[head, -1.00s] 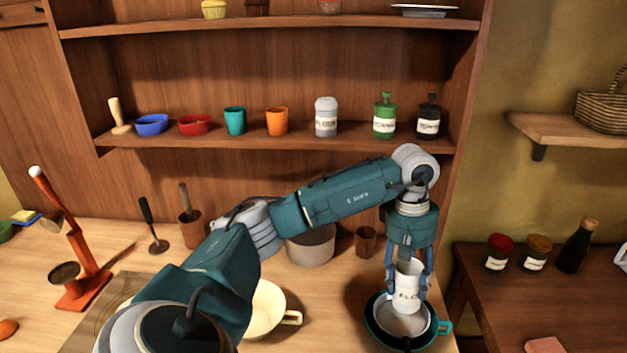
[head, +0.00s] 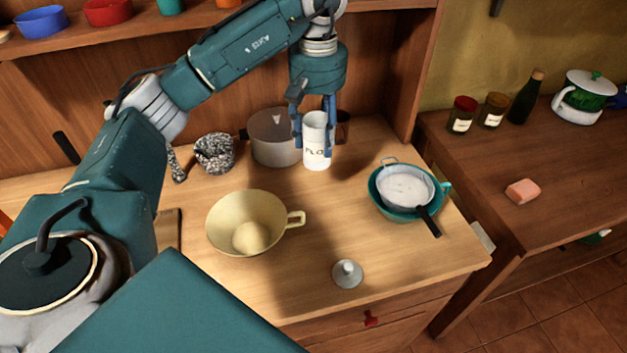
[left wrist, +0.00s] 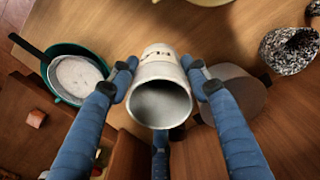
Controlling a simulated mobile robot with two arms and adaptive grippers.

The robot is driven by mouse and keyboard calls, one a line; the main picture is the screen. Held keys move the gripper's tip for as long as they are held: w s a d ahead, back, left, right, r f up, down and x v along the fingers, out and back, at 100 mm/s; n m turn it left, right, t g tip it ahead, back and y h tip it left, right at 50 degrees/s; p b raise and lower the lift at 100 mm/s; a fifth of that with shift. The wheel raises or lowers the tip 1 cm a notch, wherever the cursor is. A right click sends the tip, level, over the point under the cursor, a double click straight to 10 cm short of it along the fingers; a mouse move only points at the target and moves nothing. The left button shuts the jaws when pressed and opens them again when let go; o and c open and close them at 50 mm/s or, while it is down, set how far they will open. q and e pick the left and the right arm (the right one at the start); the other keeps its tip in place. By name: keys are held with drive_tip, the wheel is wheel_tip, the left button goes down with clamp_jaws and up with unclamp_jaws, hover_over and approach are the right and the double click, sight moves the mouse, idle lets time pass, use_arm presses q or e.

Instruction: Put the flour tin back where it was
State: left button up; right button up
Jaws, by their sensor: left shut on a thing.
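The flour tin (head: 316,140) is a white, labelled cylinder without a lid. My left gripper (head: 313,150) is shut on its sides from above and holds it upright in front of the grey pot. In the head view I cannot tell whether its base touches the counter. In the left wrist view the tin (left wrist: 160,95) sits between the fingers, open mouth toward the camera, its inside dark. A grey knobbed lid (head: 347,274) lies on the counter near the front edge. The upper shelf (head: 385,5) is mostly cut off or behind my left arm. My right gripper is not in view.
A teal bowl (head: 376,205) holds a sieve (head: 405,186) with white powder. A cream bowl (head: 225,228) stands left of centre. The pot (head: 272,138) and a speckled mortar (head: 215,153) stand behind. The counter's front right is mostly clear.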

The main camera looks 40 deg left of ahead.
use_arm(q)
wheel_tip(320, 180, down, 13)
drive_tip(key=shift+s+a+f+p, duration=0.1)
drive_tip(key=shift+a+p, duration=0.05)
drive_tip(key=shift+p, duration=0.9)
drive_tip(key=shift+f, duration=0.3)
drive_tip(key=o, duration=1.4)
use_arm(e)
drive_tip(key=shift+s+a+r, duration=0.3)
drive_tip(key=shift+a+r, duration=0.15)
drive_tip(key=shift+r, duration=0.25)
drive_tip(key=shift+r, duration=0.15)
